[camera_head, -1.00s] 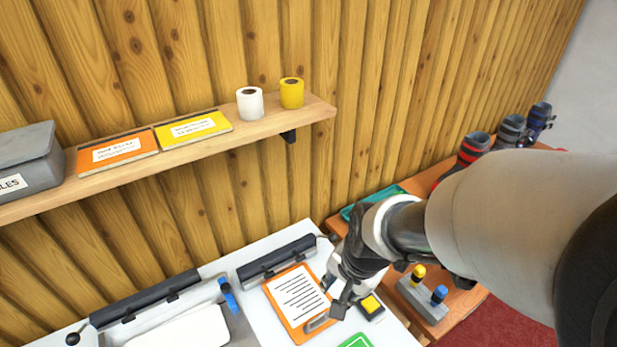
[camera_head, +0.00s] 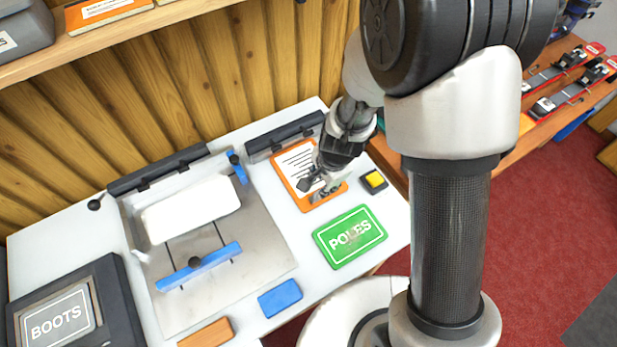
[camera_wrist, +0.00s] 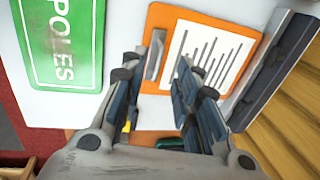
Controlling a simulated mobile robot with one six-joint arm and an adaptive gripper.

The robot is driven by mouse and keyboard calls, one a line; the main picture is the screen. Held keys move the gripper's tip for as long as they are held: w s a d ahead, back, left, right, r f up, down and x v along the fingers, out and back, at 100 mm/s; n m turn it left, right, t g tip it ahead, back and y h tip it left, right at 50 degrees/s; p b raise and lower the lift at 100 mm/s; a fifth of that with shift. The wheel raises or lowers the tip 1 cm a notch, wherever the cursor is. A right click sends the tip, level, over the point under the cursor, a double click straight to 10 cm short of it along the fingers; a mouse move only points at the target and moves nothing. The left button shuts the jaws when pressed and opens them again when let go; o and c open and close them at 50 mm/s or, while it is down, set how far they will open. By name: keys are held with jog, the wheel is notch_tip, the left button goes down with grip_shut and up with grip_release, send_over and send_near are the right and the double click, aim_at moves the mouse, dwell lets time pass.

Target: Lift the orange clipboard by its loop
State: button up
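The orange clipboard (camera_head: 284,183) lies flat on the white bench with a white lined sheet on it. It also shows in the wrist view (camera_wrist: 186,16), where its grey metal loop (camera_wrist: 155,55) stands near one edge. My gripper (camera_head: 316,186) is over the clipboard's lower part and hides some of it and the sheet. In the wrist view my gripper (camera_wrist: 157,68) is open, with the loop between and just beyond its fingertips. I cannot tell whether a finger touches the loop.
A green POLES sign (camera_head: 350,237) lies in front of the clipboard. A small yellow-topped block (camera_head: 373,182) is to its right. A dark bar (camera_head: 284,136) stands behind it. A metal tray with blue clamps (camera_head: 255,262) is to the left.

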jog(key=shift+w+a+f+b, duration=0.1)
jog(key=shift+w+f+b, duration=0.1)
jog(key=shift+f+b, duration=0.65)
jog(key=shift+w+a+f+b, duration=0.15)
jog(key=shift+f+b, duration=0.35)
jog(key=shift+f, duration=0.7)
jog(key=shift+w+f+b, duration=0.25)
jog(key=shift+f+b, duration=0.4)
jog(key=shift+f, duration=0.4)
jog(key=shift+r, duration=0.15)
jog(key=shift+c, duration=0.5)
grip_shut()
